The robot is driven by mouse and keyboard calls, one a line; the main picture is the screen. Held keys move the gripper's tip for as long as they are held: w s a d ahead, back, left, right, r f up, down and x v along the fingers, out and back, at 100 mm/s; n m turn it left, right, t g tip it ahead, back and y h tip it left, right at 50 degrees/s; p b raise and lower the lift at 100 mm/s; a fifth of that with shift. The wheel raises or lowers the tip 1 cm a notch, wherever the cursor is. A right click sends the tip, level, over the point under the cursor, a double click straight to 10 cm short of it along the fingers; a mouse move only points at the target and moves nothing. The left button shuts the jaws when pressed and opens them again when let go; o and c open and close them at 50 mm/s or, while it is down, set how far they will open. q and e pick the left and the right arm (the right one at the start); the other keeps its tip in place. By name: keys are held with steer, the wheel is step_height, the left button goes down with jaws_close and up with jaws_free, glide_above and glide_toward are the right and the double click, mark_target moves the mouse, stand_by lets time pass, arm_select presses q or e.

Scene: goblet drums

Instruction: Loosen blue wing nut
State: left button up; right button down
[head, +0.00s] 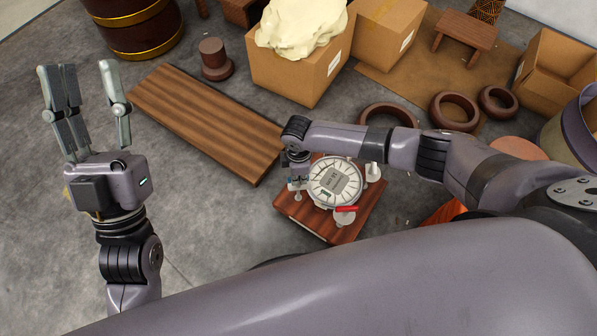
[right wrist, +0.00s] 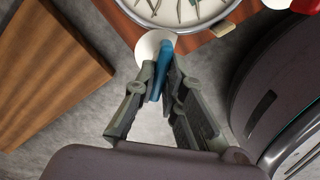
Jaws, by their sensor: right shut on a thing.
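The blue wing nut (right wrist: 161,68) shows in the right wrist view as a blue bar beside a white round disc (right wrist: 150,46). My right gripper (right wrist: 164,72) is shut on it, with a fingertip on each side. In the head view my right gripper (head: 296,168) is at the left side of a round metal-rimmed piece with a white face (head: 318,186), and a bit of blue shows there. This piece stands on a reddish wooden board (head: 310,226). My left gripper (head: 86,84) is open and empty, far left above the floor.
A red part (head: 346,209) is at the round piece's lower right. A striped plank (head: 205,120) lies left of the board. Cardboard boxes (head: 300,75), brown rings (head: 455,110) and a small stool (head: 465,32) are behind. The grey floor between my left gripper and the plank is clear.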

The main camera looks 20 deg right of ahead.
steer(key=n+p, duration=0.1)
steer(key=n, duration=0.4)
steer(key=shift+a+p, duration=0.1)
steer(key=shift+p, duration=0.25)
steer(key=shift+n, duration=1.1)
steer(key=n, duration=0.2)
steer(key=shift+n, duration=0.4)
steer(key=n, duration=0.2)
steer(key=shift+n, duration=0.3)
steer(key=n, duration=0.2)
steer(key=shift+n, duration=0.4)
arm_select(q)
steer(key=w+f+g+y, duration=0.2)
steer(key=w+f+g, duration=0.3)
steer(key=f, duration=0.2)
steer(key=shift+d+f, duration=0.15)
steer(key=shift+f, duration=0.05)
arm_select(e)
steer(key=shift+n, duration=0.6)
arm_select(q)
steer(key=shift+w+r, duration=0.1)
steer(key=shift+r, duration=0.2)
arm_select(e)
steer(key=shift+s, duration=0.1)
arm_select(q)
steer(key=shift+f, duration=0.3)
arm_select(e)
steer(key=c, duration=1.7)
jaws_free()
